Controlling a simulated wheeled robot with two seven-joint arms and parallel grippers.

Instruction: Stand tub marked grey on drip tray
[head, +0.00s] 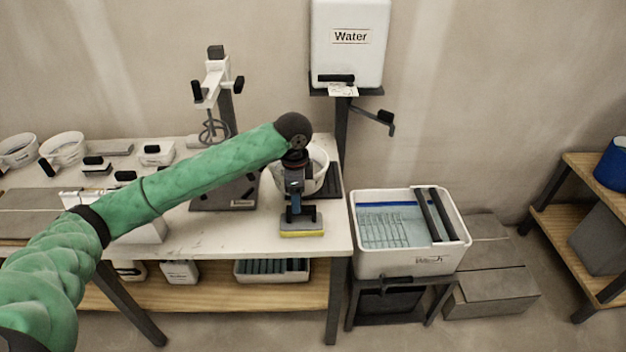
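A white tub (319,170) is at the right end of the worktable, partly hidden behind my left gripper; no grey mark on it can be read. A dark flat tray (335,182), which looks like the drip tray, shows beside and partly behind the tub, below the water tank. I cannot tell whether the tub is on it or next to it. My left gripper (293,208) points down in front of the tub; whether its fingers are open or closed is unclear. My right gripper is out of view.
A yellow-bottomed sponge float (302,231) sits at the table's front edge, just below my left gripper. A mixer stand (225,195) is left of the tub. The Water tank (349,45) hangs above. A wash bin (400,262) stands to the right. More white tubs (62,149) are far left.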

